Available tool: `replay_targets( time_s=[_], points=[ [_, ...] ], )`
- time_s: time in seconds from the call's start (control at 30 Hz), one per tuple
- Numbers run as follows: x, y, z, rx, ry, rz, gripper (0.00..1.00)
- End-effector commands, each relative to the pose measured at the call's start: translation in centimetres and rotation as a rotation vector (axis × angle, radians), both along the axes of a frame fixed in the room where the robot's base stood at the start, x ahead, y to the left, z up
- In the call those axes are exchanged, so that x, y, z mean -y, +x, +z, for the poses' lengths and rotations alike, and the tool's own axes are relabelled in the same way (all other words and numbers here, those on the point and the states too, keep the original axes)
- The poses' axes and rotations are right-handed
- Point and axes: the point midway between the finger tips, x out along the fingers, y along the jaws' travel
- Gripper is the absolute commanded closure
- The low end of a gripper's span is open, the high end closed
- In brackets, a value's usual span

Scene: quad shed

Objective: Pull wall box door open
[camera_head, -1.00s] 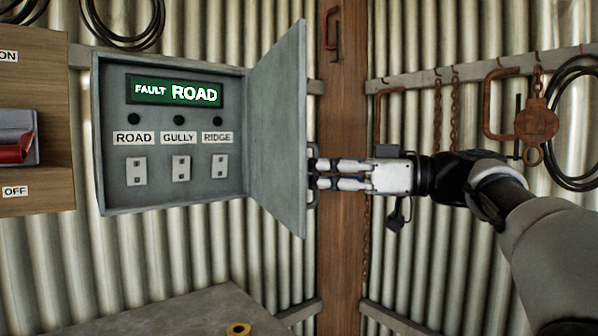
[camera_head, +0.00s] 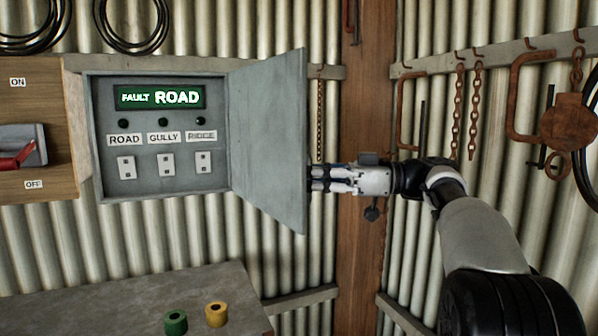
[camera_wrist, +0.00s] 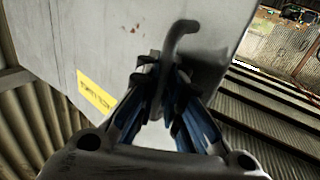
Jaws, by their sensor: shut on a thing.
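The grey wall box (camera_head: 160,190) is mounted on the corrugated wall. Its door (camera_head: 268,140) is hinged on the right side and stands wide open, so the inside shows. Inside are a lit green "FAULT ROAD" display (camera_head: 160,97) and switches labelled ROAD, GULLY and RIDGE. My gripper (camera_head: 314,179) is at the door's free edge, on its outer face. In the wrist view the gripper (camera_wrist: 163,90) is shut around the bent grey handle (camera_wrist: 180,30) on the door's outer face. A yellow label (camera_wrist: 95,95) shows beside it. The head view hides the handle behind the door.
A wooden board with a red-handled ON/OFF switch (camera_head: 18,158) is left of the box. A bench (camera_head: 110,300) below holds green (camera_head: 175,322) and yellow (camera_head: 216,313) rolls. A wooden post (camera_head: 362,120) stands behind my gripper; chains (camera_head: 459,110) and clamps hang at right.

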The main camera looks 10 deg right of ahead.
Motion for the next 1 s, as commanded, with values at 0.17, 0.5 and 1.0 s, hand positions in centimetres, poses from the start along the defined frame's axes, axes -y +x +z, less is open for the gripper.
replay_targets(
  time_s=[0.17, 0.5, 1.0],
  points=[
    [0.37, 0.04, -0.04, -0.004, 0.0, 0.002, 1.0],
    [0.43, 0.07, -0.13, -0.005, -0.001, 0.001, 1.0],
    [0.41, 0.1, -0.09, -0.002, -0.002, 0.001, 0.82]
  ],
)
